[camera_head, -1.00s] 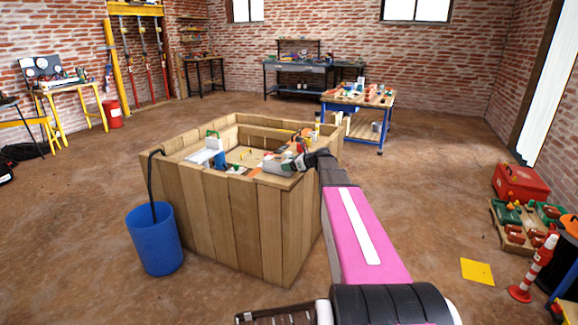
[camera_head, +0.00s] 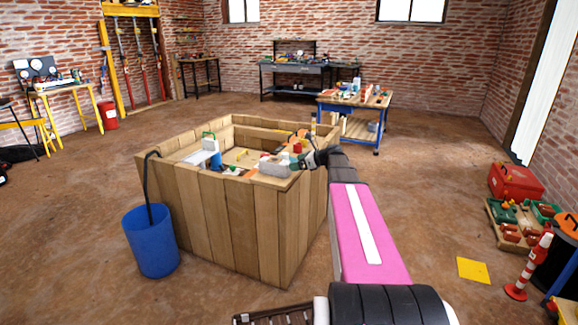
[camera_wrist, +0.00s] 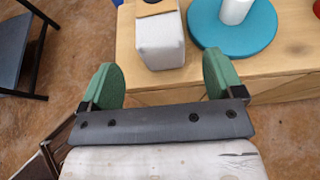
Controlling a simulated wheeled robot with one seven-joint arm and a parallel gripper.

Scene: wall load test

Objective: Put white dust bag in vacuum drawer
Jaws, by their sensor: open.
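A white block-shaped thing (camera_wrist: 160,40) with a tan card piece on top stands on a wooden ledge in the wrist view; it looks like the white dust bag. It also seems to show as a pale block (camera_head: 275,166) on the wooden bin's near right corner in the head view. My gripper (camera_wrist: 161,78) is open and empty, with its green pads to either side of the block's near end. It shows small and dark in the head view (camera_head: 304,159), right of the block. I cannot make out a vacuum drawer.
The wooden bin (camera_head: 215,220) holds several mixed items. A teal disc with a white cylinder (camera_wrist: 236,35) sits right of the block. A blue bucket (camera_head: 152,240) stands at the bin's left. A blue-legged table (camera_head: 350,103) stands behind.

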